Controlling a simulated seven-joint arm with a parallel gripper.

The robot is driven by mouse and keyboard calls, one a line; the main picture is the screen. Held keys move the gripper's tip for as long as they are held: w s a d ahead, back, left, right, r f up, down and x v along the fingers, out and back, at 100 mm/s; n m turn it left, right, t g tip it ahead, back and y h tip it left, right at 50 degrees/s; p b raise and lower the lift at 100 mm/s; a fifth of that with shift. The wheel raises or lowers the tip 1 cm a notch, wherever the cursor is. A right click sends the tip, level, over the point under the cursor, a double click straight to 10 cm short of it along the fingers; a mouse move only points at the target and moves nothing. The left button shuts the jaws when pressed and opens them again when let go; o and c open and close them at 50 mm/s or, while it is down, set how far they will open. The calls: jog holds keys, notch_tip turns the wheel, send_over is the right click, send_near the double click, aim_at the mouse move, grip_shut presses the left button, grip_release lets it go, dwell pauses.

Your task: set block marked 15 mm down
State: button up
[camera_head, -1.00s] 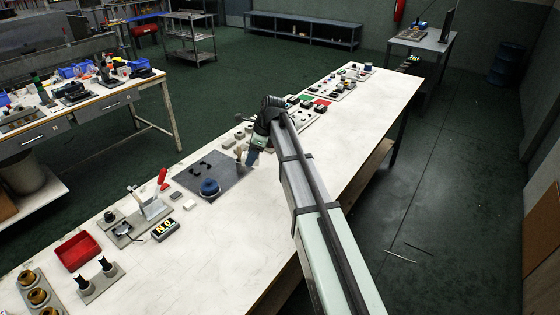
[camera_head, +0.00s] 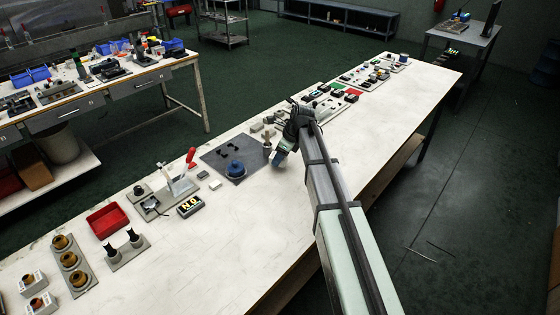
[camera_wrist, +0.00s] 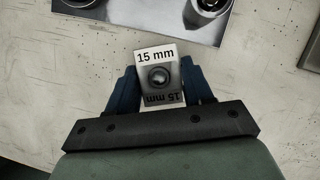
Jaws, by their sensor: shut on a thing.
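The block marked 15 mm (camera_wrist: 157,57) is a small light block with a round dark hole and black lettering. In the wrist view it sits between the two blue fingers of my gripper (camera_wrist: 160,88), which are shut on it. In the head view my gripper (camera_head: 279,158) is low over the white bench (camera_head: 250,218), just right of a dark mat (camera_head: 213,162). The block is hidden there. I cannot tell whether its underside touches the bench.
A blue knob-like part (camera_head: 235,169) stands on the mat. A metal plate with round parts (camera_wrist: 150,12) lies beyond the block in the wrist view. The bench's right side is clear.

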jog(key=shift+f, duration=1.2)
jog(key=shift+f, duration=0.1)
jog(key=o, duration=1.3)
jog(key=v, duration=1.2)
